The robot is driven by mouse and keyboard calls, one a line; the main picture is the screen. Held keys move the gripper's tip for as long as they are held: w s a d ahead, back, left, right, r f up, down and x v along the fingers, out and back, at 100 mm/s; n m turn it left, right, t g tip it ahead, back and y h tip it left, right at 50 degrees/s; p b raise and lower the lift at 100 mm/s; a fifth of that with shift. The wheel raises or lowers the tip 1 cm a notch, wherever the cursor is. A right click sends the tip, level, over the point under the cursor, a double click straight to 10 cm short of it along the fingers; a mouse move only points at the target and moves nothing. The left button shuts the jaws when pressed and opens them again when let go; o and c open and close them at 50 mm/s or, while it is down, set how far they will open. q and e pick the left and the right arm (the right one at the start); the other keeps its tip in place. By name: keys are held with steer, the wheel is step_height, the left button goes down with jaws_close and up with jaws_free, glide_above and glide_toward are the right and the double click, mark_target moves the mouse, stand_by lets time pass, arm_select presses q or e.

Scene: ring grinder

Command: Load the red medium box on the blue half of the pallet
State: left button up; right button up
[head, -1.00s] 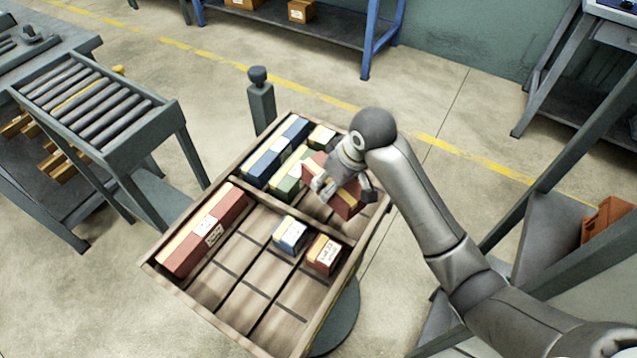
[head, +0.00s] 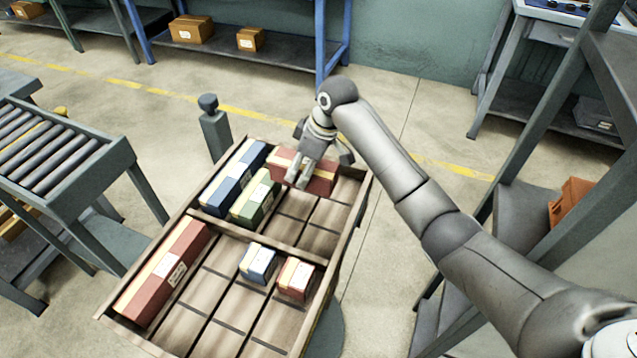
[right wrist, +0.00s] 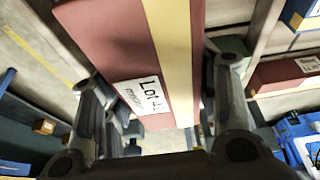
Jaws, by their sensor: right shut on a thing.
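The red medium box (head: 318,182), with a yellow stripe, is held in my right gripper (head: 319,166) over the far compartment of the wooden pallet (head: 345,245), near its far edge. In the right wrist view the box (right wrist: 115,40) fills the upper middle, with a white label, between the gripper's two fingers. I cannot tell whether it touches the pallet floor. A long blue box (head: 233,180) and a green box (head: 256,196) lie in the far compartment, left of the held box. My left gripper is not in view.
The near compartment holds a long red box (head: 165,270), a small blue box (head: 258,263) and a small red box (head: 296,279). Free slots show at the far compartment's right. A roller conveyor (head: 60,165) stands left, a grey post (head: 215,133) behind the pallet.

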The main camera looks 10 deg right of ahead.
mark_target(331, 167)
steer(key=d+f, duration=0.1)
steer(key=w+d+f, duration=0.1)
steer(key=f, duration=0.1)
steer(key=d+f, duration=0.1)
steer(key=f, duration=0.1)
steer(key=shift+w+d, duration=0.4)
steer(key=shift+w+d+f, duration=0.1)
steer(key=shift+d+f, duration=0.1)
steer(key=shift+f, duration=0.8)
steer(key=shift+w+d+f, duration=0.1)
steer(key=shift+d+f, duration=0.05)
steer(key=shift+f, duration=0.8)
steer(key=shift+s, duration=0.1)
steer(key=o, duration=1.5)
steer(key=shift+f, duration=0.15)
steer(key=shift+s+d+r+p, duration=0.1)
steer(key=shift+r+p, duration=0.35)
steer(key=shift+r, duration=0.1)
steer(key=p+v, duration=0.6)
steer(key=p, duration=0.2)
steer(key=shift+s+d+r, duration=0.1)
steer(key=shift+d+r, duration=0.05)
steer(key=shift+r, duration=0.15)
